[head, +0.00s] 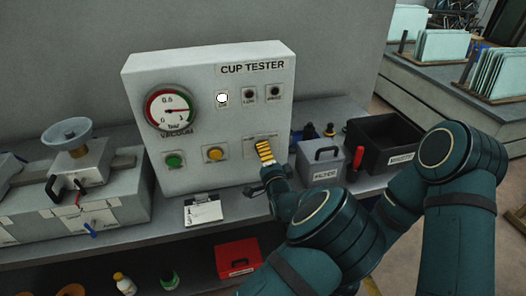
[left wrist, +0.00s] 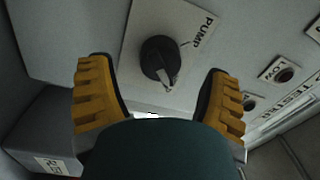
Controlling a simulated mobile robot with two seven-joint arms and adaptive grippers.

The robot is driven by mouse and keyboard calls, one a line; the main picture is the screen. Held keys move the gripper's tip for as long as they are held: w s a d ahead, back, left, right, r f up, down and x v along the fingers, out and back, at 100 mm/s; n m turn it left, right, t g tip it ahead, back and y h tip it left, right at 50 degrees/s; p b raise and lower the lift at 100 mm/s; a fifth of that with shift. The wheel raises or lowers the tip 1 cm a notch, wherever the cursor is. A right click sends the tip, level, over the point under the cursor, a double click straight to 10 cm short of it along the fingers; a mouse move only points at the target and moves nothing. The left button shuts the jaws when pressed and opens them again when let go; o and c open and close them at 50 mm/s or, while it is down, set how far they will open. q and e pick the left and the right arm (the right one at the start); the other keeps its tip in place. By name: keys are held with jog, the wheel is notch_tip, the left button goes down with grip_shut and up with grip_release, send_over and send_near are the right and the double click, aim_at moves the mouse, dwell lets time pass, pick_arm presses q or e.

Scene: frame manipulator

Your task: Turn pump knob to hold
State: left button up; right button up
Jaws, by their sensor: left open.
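The pump knob (left wrist: 160,60) is a round black knob with a pale pointer mark, on a light plate marked PUMP (left wrist: 203,30) in the left wrist view. Its pointer mark faces the lower right there. My left gripper (left wrist: 158,70) is open, with one yellow-padded finger on each side of the knob in this view; I cannot tell whether either touches it. In the head view, my left gripper (head: 265,153) is at the lower right of the cup tester (head: 205,125) front and hides the knob. My right gripper is not in view.
The tester also carries a vacuum gauge (head: 170,107), a white lamp (head: 222,98), a green button (head: 174,160) and a yellow button (head: 215,154). A clipboard (head: 203,209) lies in front. A grey box (head: 320,165) and a black bin (head: 385,140) stand close at the right.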

pick_arm(q)
jog(key=v, duration=0.8)
jog(key=shift+s, duration=0.4)
jog(key=shift+d+f, duration=0.1)
